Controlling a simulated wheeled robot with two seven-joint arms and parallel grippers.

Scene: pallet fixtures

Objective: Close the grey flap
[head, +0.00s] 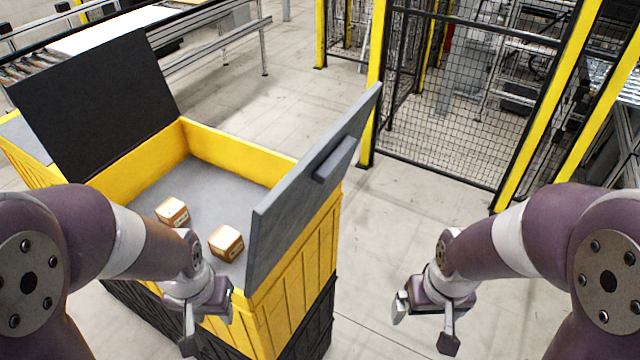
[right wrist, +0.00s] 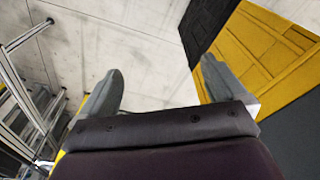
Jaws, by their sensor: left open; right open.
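The grey flap (head: 312,190) stands raised along the right side of a yellow crate (head: 290,270), tilted a little outward, with a dark grey handle bar (head: 335,158) on its outer face. My left gripper (head: 208,325) is open and empty at the crate's near side, left of the flap and apart from it. My right gripper (head: 424,325) is open and empty over the floor, right of the crate and clear of the flap. In the right wrist view its two fingers (right wrist: 158,88) are spread, with the yellow crate wall (right wrist: 262,50) beyond the right finger.
A black flap (head: 95,100) stands open at the crate's left side. Two small brown boxes (head: 172,212) (head: 226,243) lie on the crate's grey floor. A mesh fence (head: 450,110) with yellow posts stands behind at the right. The floor (head: 380,230) between crate and fence is clear.

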